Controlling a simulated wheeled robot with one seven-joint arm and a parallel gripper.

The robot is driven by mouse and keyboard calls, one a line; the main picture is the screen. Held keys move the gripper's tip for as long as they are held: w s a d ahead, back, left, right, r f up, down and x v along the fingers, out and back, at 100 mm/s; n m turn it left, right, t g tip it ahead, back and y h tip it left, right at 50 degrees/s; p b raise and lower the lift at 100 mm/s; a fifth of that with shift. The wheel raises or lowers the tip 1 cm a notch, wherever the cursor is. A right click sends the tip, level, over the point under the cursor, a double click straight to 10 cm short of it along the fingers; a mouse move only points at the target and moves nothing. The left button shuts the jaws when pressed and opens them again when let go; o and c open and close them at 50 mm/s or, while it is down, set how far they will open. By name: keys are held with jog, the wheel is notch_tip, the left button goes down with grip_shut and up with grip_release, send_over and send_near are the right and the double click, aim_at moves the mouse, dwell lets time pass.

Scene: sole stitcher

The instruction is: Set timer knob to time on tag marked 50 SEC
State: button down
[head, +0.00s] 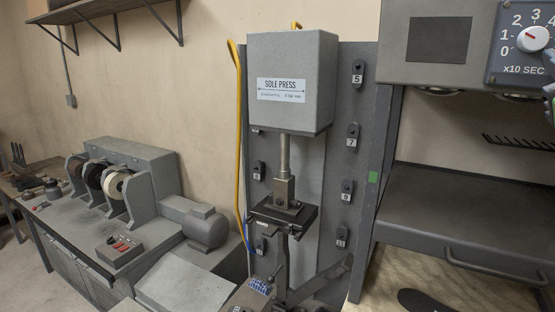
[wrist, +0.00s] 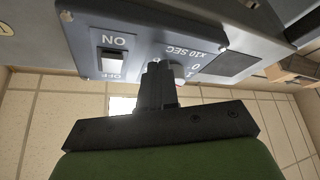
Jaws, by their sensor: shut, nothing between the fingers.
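The timer knob (head: 532,38) is a white round dial with a red mark, at the top right of the head view. The red mark seems to point left toward the low numbers; the exact value is unclear. In the wrist view the panel appears upside down, and the knob (wrist: 179,72) is partly hidden behind my gripper (wrist: 157,70). My gripper is shut and empty, close to the knob; contact cannot be told. No 50 SEC tag is legible.
An ON/OFF switch (wrist: 112,62) is on the panel beside the knob. A grey machine housing (head: 395,45) carries the panel, with a dark shelf (head: 440,205) below. A sole press (head: 290,85) stands to the left. A row of dark hooks (head: 515,142) juts out under the housing.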

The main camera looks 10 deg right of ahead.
jog(key=shift+r, duration=0.15)
jog(key=shift+w+a+f+b, duration=0.4)
jog(key=shift+a+f+b, duration=0.3)
jog(key=shift+b, duration=0.8)
jog(key=shift+w+a+b, duration=0.15)
jog(key=shift+a+b, duration=0.15)
jog(key=shift+b, duration=0.1)
jog(key=shift+a+r, duration=0.1)
jog(key=shift+r, duration=0.05)
jog(key=shift+w+f+b, duration=0.1)
jog(key=shift+f+b, duration=0.4)
jog(key=shift+b, duration=0.05)
jog(key=s+a+b, duration=0.2)
jog(key=s+a, duration=0.1)
jog(key=s, duration=0.2)
